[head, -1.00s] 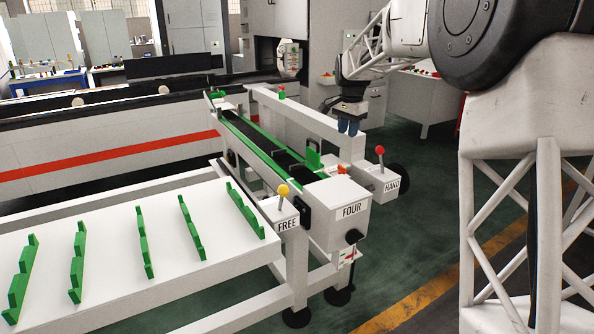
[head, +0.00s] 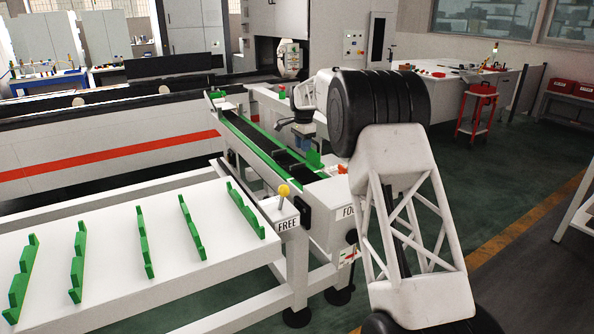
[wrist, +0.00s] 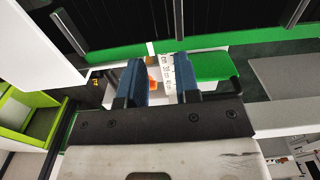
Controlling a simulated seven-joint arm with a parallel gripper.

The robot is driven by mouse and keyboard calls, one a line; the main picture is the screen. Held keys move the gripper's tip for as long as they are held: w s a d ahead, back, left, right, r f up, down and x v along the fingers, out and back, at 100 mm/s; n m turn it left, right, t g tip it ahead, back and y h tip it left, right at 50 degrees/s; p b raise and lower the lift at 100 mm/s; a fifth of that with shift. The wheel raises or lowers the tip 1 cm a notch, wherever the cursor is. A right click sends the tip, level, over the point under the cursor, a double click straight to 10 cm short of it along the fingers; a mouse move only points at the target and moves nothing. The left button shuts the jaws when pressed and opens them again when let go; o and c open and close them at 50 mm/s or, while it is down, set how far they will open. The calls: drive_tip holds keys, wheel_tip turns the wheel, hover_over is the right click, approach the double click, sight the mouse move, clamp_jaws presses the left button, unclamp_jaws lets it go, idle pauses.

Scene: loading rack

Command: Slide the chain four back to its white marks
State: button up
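Chain four (head: 245,139) is a long dark track between green rails, with black blocks across its near part. Its end box (head: 322,203) carries a FOUR label, partly hidden by my arm. A green upright piece (head: 314,158) stands at the chain's right edge, and a green plate (wrist: 210,65) shows in the wrist view. My gripper (head: 302,143) is over the right side of the chain. In the wrist view my gripper (wrist: 160,78) has its blue fingers apart, open. A white strip with small marks (wrist: 167,70) and an orange piece (wrist: 152,80) show between them, apparently below.
A yellow-knobbed lever (head: 283,192) stands on the FREE post at the left. A white table (head: 110,250) with several green notched bars is further left. A red cart (head: 478,110) stands at the right. Green floor is clear right of my arm.

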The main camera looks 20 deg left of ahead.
sight(298, 164)
drive_tip(key=shift+w+a+f, duration=0.35)
drive_tip(key=shift+a+f, duration=0.2)
drive_tip(key=shift+a, duration=0.1)
drive_tip(key=shift+w+a+f, duration=0.3)
drive_tip(key=shift+a+f, duration=0.25)
drive_tip(key=shift+a, duration=0.1)
drive_tip(key=shift+f, duration=0.2)
drive_tip(key=shift+f, duration=3.3)
drive_tip(key=shift+c, duration=0.4)
clamp_jaws()
drive_tip(key=shift+s+d, duration=0.2)
drive_tip(key=shift+s+d, duration=0.5)
